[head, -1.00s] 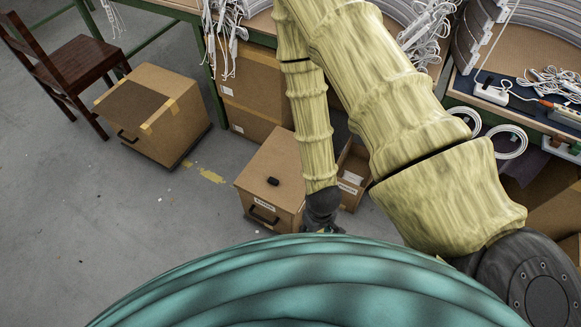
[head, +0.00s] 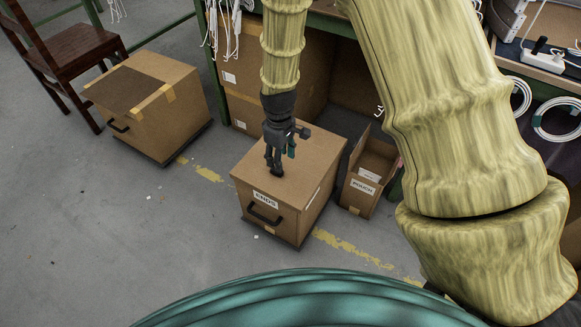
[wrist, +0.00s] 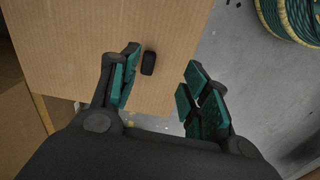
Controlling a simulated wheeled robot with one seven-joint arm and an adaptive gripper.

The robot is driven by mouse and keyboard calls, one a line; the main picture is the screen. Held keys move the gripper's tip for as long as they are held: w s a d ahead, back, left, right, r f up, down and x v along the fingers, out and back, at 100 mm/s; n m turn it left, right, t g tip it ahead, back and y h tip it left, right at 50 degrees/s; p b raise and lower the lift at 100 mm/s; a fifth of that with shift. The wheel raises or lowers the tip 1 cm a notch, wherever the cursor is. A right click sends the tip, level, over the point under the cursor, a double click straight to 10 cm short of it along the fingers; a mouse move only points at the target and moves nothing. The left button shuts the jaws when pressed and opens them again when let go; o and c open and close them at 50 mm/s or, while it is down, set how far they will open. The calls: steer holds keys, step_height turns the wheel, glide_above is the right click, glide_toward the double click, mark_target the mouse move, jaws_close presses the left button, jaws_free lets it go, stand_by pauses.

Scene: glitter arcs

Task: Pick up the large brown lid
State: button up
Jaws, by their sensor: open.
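The large brown lid (head: 312,146) lies flat on a brown box (head: 285,213) with a label and a black front handle. In the wrist view the lid (wrist: 80,40) fills the upper left, with a small black knob (wrist: 148,63) on it. My gripper (head: 282,160) is above the lid and hides most or all of the knob in the head view. In the wrist view my gripper (wrist: 161,72) is open and empty. The knob shows between the fingertips, nearer the left one. I cannot tell the remaining height above it.
A smaller open labelled box (head: 366,182) stands just right of the lidded box. Another brown box (head: 160,110) and a dark wooden chair (head: 70,45) are at the left. A workbench with cartons is behind. A green coil (wrist: 290,18) shows in the wrist view. Floor at front left is clear.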

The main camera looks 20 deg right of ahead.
steer(key=shift+n, duration=0.3)
steer(key=f+b, duration=0.1)
steer(key=w+f+b, duration=0.1)
steer(key=f, duration=0.1)
steer(key=w+f+b, duration=0.1)
steer(key=shift+w+a+f, duration=0.1)
steer(key=shift+a+f, duration=0.1)
steer(key=shift+w+a+f+b, duration=0.15)
steer(key=shift+f+b, duration=0.3)
steer(key=shift+f, duration=0.45)
steer(key=shift+w+d+f+b, duration=0.1)
steer(key=shift+w+f+b, duration=0.1)
steer(key=shift+f+b, duration=0.5)
steer(key=shift+w+a+f+b, duration=0.15)
steer(key=shift+f+b, duration=0.1)
steer(key=shift+f, duration=0.85)
steer(key=shift+d, duration=0.1)
jaws_close()
